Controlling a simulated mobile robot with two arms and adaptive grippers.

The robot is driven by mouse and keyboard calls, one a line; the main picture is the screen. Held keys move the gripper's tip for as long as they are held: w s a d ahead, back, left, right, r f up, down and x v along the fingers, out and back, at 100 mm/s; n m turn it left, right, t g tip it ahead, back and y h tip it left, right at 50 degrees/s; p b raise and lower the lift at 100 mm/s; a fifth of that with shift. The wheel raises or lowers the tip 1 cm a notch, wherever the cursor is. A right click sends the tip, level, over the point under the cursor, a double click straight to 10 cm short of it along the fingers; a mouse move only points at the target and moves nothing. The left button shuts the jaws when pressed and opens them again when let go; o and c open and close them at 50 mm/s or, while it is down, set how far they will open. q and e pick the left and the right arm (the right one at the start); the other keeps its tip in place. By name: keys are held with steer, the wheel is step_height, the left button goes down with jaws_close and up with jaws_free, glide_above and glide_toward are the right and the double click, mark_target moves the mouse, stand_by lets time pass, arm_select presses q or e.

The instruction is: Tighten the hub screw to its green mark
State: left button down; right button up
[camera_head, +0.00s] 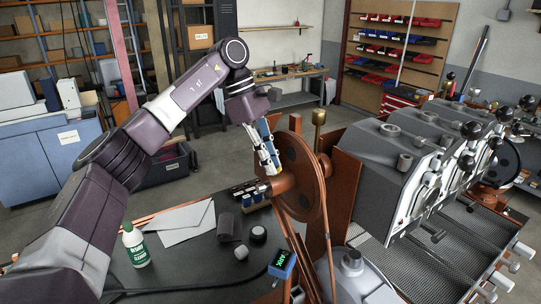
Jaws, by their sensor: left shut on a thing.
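A large copper-coloured wheel (306,183) stands upright at the middle of the bench, with a round copper hub (281,184) at its near left side. My left gripper (270,160) is just above and left of this hub, pointing down. It is shut on a slim blue thing (264,130), partly covered by the pale fingers. I cannot tell whether its lower end touches the hub. The hub screw and its green mark are too small or hidden to make out. My right gripper is not in view.
A dark holder with silver pieces (250,188) stands close to the hub. A blue meter with green digits (282,264), a green-labelled bottle (135,245), white papers (187,222) and dark cylinders (229,227) occupy the bench. The grey roaster (400,150) fills the right side.

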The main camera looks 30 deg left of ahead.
arm_select(q)
steer(key=shift+w+r+m+g, duration=0.1)
steer(key=shift+m+g, duration=0.3)
steer(key=shift+m, duration=0.6)
steer(key=c, duration=2)
jaws_free()
